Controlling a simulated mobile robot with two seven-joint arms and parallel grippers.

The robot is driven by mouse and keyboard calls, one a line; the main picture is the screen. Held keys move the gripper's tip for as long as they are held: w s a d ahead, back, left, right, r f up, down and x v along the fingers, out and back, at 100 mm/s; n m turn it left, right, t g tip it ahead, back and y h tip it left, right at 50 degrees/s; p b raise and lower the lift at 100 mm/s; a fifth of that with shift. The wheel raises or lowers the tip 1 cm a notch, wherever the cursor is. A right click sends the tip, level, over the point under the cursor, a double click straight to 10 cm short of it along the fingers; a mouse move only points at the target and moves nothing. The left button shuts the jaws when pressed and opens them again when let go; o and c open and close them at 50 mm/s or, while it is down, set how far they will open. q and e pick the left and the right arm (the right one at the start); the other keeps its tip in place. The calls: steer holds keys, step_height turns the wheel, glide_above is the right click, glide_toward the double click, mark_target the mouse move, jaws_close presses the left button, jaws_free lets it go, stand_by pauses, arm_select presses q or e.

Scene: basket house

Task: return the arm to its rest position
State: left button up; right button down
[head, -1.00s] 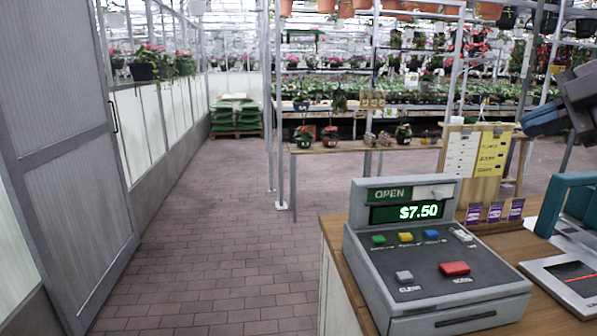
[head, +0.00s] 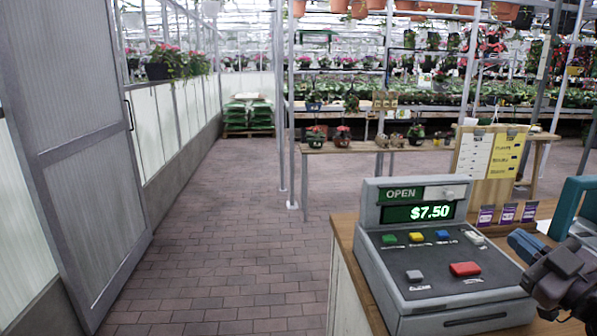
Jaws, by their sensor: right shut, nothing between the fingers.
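My right gripper (head: 533,262) is at the lower right, dark grey with blue parts. It is shut and empty, in front of the right end of the grey cash register (head: 448,292) in the picture. It hides a little of the register's right edge, and I cannot tell whether they touch. My left gripper is not in view.
The register stands on a wooden counter (head: 346,232), its display reading $7.50. A teal object (head: 575,195) and a board with white and yellow sheets (head: 487,155) are behind it. A grey door (head: 85,165) stands at left. The brick floor (head: 220,230) between is clear.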

steer(key=s+d+f+m+g+h, duration=0.1)
steer(key=s+f+m+g+h, duration=0.4)
steer(key=f, duration=0.6)
steer(key=s+f+m+g+h, duration=0.2)
steer(key=s+f+m+h, duration=0.35)
steer(key=s+f, duration=0.4)
steer(key=s+a+f+g+y, duration=0.1)
steer(key=s+a+f+g, duration=0.45)
steer(key=s, duration=0.25)
steer(key=s+a+f+g+y, duration=0.2)
steer(key=s+a+f+g, duration=0.35)
steer(key=s, duration=0.25)
steer(key=w+f+n+t+b, duration=0.1)
steer(key=w+f+t, duration=0.8)
steer(key=f, duration=0.1)
steer(key=shift+a+n+t+y, duration=0.3)
steer(key=shift+a+n+y, duration=0.05)
